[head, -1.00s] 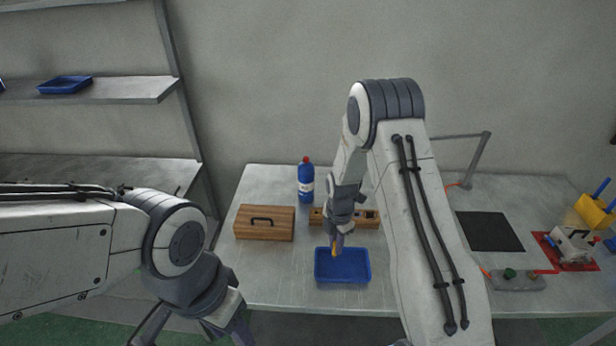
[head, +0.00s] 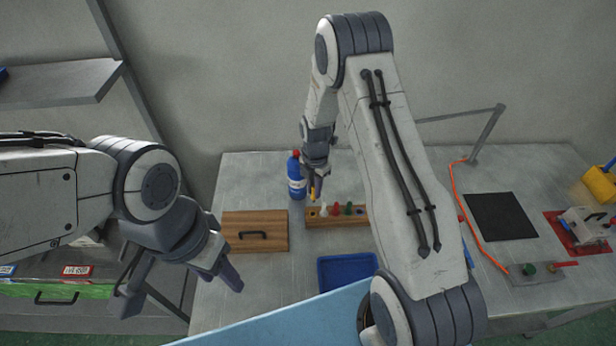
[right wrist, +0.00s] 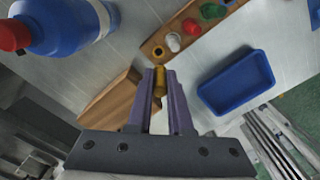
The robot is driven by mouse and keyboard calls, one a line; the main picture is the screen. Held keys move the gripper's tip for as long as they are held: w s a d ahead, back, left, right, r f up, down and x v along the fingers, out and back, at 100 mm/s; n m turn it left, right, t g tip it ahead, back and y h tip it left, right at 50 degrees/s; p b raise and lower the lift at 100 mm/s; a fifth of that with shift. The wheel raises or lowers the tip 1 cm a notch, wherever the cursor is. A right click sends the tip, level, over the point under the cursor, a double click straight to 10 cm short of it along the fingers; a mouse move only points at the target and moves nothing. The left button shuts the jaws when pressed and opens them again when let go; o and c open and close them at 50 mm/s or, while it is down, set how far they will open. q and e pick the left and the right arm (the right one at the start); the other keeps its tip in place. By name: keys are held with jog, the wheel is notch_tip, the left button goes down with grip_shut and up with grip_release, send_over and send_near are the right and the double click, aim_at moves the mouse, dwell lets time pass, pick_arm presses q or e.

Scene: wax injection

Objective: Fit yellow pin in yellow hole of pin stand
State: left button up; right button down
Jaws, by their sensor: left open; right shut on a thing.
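My right gripper (head: 314,172) is shut on the yellow pin (head: 313,190) and holds it above the left end of the wooden pin stand (head: 362,222). In the right wrist view the yellow pin (right wrist: 159,80) is between the fingertips, and the stand (right wrist: 166,34) lies just beyond it. White, red and green pins stand in the stand. An empty hole (right wrist: 158,51) shows at the stand's near end; its colour is hard to tell. The pin's tip appears apart from the stand. My left gripper (head: 180,290) is open and empty, left of the table.
A blue tray (head: 322,270) is in front of the stand. A wooden box with a handle (head: 240,218) is to its left. A black mat (head: 500,216) lies far right.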

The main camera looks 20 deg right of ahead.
aim_at(314, 200)
jog(key=shift+r, duration=0.1)
jog(key=shift+w+a, duration=0.15)
jog(key=shift+w, duration=0.05)
jog(key=shift+f, duration=0.2)
jog(key=shift+f+b, duration=2.3)
jog(key=shift+f, duration=0.45)
jog(key=shift+s, duration=0.1)
jog(key=shift+f+b, duration=1.5)
jog(key=shift+f, duration=0.2)
